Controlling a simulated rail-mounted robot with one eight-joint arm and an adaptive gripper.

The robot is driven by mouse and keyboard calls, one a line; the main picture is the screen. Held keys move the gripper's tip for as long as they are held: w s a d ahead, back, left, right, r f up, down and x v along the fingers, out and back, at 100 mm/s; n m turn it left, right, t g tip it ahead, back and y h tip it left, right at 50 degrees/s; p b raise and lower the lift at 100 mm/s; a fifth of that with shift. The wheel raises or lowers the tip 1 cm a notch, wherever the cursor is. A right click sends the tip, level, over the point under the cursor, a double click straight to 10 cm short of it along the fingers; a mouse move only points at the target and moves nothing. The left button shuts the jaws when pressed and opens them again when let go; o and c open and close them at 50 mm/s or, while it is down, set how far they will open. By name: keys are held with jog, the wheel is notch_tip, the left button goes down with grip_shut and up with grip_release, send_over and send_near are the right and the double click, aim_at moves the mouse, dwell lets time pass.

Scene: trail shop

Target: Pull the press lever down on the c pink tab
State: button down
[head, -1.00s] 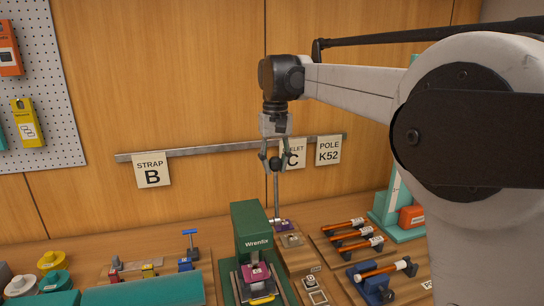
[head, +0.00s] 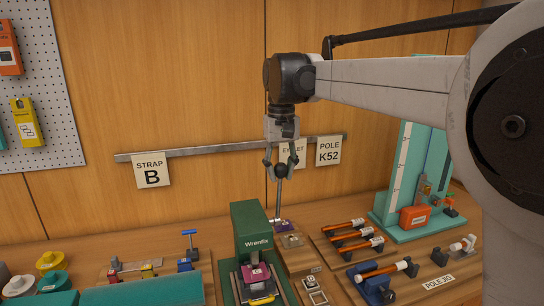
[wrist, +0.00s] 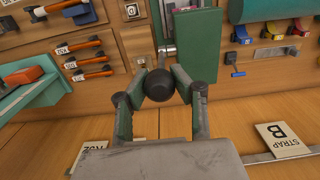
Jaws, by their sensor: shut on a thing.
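The green Wrenfix press (head: 249,226) stands on the bench, with a pink tab (head: 257,274) low in its front. The press lever (head: 278,192) is a thin grey rod that still stands nearly upright behind the press's right side. Its top is a dark ball knob (head: 281,171). My gripper (head: 281,165) is shut on the knob from above. In the wrist view the knob (wrist: 160,90) sits between the two fingers, and the green press (wrist: 196,38) lies beyond it. The lever's foot is partly hidden.
Several orange-and-black pole pieces (head: 355,247) lie on a board to the right, before a teal stand (head: 396,230). A metal rail (head: 218,148) with cards runs along the wall behind my gripper.

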jog(key=shift+s+d+f+b, duration=2.15)
jog(key=shift+s+f, duration=1.9)
jog(key=shift+s, duration=1.85)
jog(key=shift+w+a+r+p, duration=0.7)
jog(key=shift+w+r+p, duration=0.5)
jog(key=shift+w, duration=0.75)
jog(key=shift+w+a+r+p, duration=0.8)
jog(key=shift+w+r, duration=0.75)
jog(key=shift+w, duration=0.35)
jog(key=shift+w+a+r+p, duration=0.6)
jog(key=shift+w+r+p, duration=0.6)
jog(key=shift+w, duration=0.75)
jog(key=shift+w+a+r, duration=0.2)
jog(key=shift+w, duration=0.4)
jog(key=shift+w+a+r+p, duration=0.1)
jog(key=shift+w+a+p, duration=0.15)
jog(key=shift+w, duration=0.55)
jog(key=shift+w+a+p, duration=0.2)
jog(key=shift+w+a, duration=0.05)
jog(key=shift+w, duration=0.5)
jog(key=c, duration=2.4)
grip_release()
